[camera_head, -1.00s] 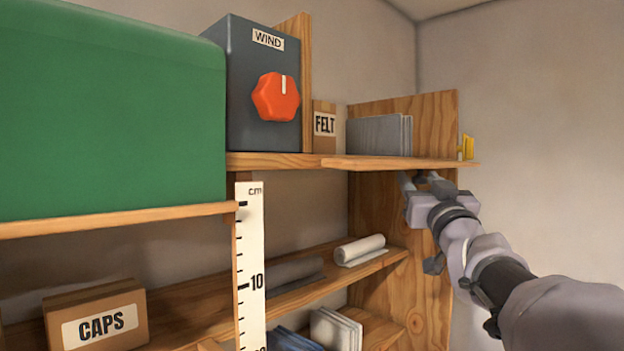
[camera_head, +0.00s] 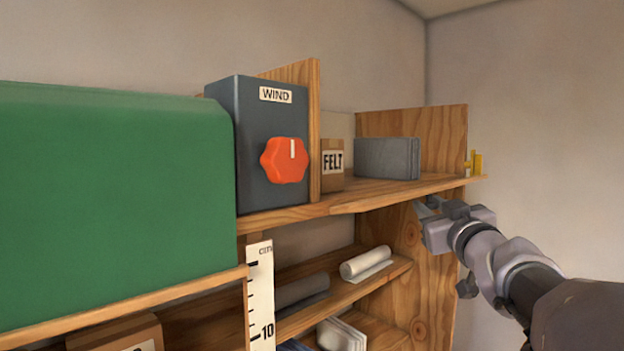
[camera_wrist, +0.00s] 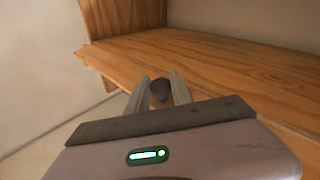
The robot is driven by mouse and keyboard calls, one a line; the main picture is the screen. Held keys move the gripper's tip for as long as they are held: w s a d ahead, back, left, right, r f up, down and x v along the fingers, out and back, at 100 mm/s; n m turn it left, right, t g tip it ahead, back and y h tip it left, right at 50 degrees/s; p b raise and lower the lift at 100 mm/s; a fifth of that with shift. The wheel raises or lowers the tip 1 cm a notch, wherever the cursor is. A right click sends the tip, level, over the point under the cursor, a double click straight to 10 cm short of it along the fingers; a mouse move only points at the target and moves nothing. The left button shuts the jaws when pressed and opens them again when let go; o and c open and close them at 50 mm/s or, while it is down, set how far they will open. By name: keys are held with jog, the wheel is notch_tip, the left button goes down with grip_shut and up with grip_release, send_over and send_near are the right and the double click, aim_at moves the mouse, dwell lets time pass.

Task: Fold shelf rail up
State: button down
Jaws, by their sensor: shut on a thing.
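The front board of the upper shelf, which looks like the shelf rail (camera_head: 400,197), is a long wooden strip sticking out flat towards me. Its right end reaches past the side panel. My gripper (camera_head: 428,204) is at the underside of this board, near its right end. In the wrist view, the two grey fingers of my gripper (camera_wrist: 159,92) are shut on a small dark rounded knob (camera_wrist: 160,90) against the wooden board (camera_wrist: 215,70). How the knob joins the board is hidden. A yellow bracket (camera_head: 477,164) stands upright at the board's right end.
A grey WIND box (camera_head: 252,145) with a red dial, a FELT box (camera_head: 332,165) and grey sheets (camera_head: 387,158) stand on the upper shelf. A green case (camera_head: 110,190) fills the left. A white ruler (camera_head: 260,295) hangs below. Free room lies right of the shelf.

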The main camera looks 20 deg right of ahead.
aim_at(434, 192)
jog(key=r+n+g+p, duration=0.1)
jog(key=p, duration=0.1)
jog(key=r+y+p, duration=0.1)
jog(key=shift+s+r+n+g+p, duration=0.15)
jog(key=shift+s+n+g+p, duration=0.05)
jog(key=shift+n+g+p, duration=0.2)
jog(key=shift+r+n+g+p, duration=0.35)
jog(key=shift+n+g, duration=0.55)
jog(key=shift+g, duration=0.2)
jog(key=r+n+g, duration=0.1)
jog(key=g, duration=0.1)
jog(key=r+n+g, duration=0.1)
jog(key=g, duration=0.1)
jog(key=shift+w+a+r, duration=0.1)
jog(key=shift+w, duration=0.3)
jog(key=shift+w+a+r+n+g+h, duration=0.1)
jog(key=shift+w+r+n+g+h, duration=0.15)
jog(key=shift+n+g, duration=0.5)
jog(key=shift+w+a+r+n+g+h, duration=0.15)
jog(key=shift+w+r+n+g, duration=0.2)
jog(key=shift+g, duration=0.7)
jog(key=shift+s, duration=0.1)
jog(key=c, duration=1.2)
grip_release()
jog(key=shift+o, duration=0.2)
